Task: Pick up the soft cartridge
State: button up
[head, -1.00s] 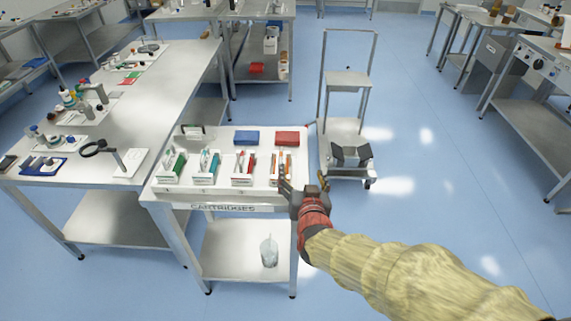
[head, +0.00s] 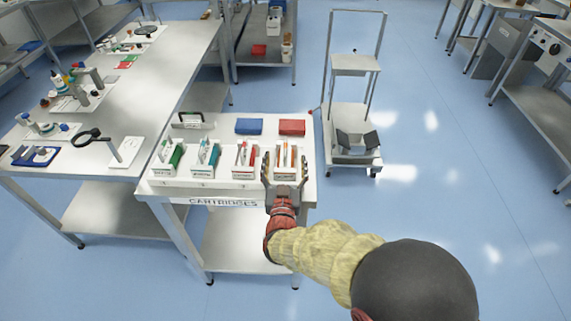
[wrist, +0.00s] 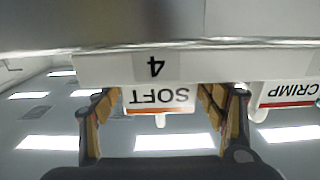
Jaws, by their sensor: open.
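The rightmost cartridge holder (head: 294,150) on the cartridge cart has thin orange items standing in it. In the wrist view, which is upside down, a white SOFT label (wrist: 158,97) with an orange stripe sits beside the number 4. A pale rounded tip (wrist: 160,121) shows past the label; I cannot tell whether it is the soft cartridge. My gripper (head: 285,160) is open and empty, right in front of this holder, and partly hides it. In the wrist view its fingers (wrist: 157,93) stand on either side of the SOFT label.
The CRIMP holder (wrist: 290,92) is close beside. Other holders with red, teal and green cartridges (head: 178,157) stand to the left. Blue (head: 248,126) and red (head: 292,127) boxes lie behind. A trolley (head: 357,158) stands right of the cart; open floor lies further right.

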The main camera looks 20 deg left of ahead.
jog(key=shift+b+x, duration=0.3)
jog(key=shift+x, duration=1.1)
jog(key=c, duration=0.3)
jog(key=c, duration=1.4)
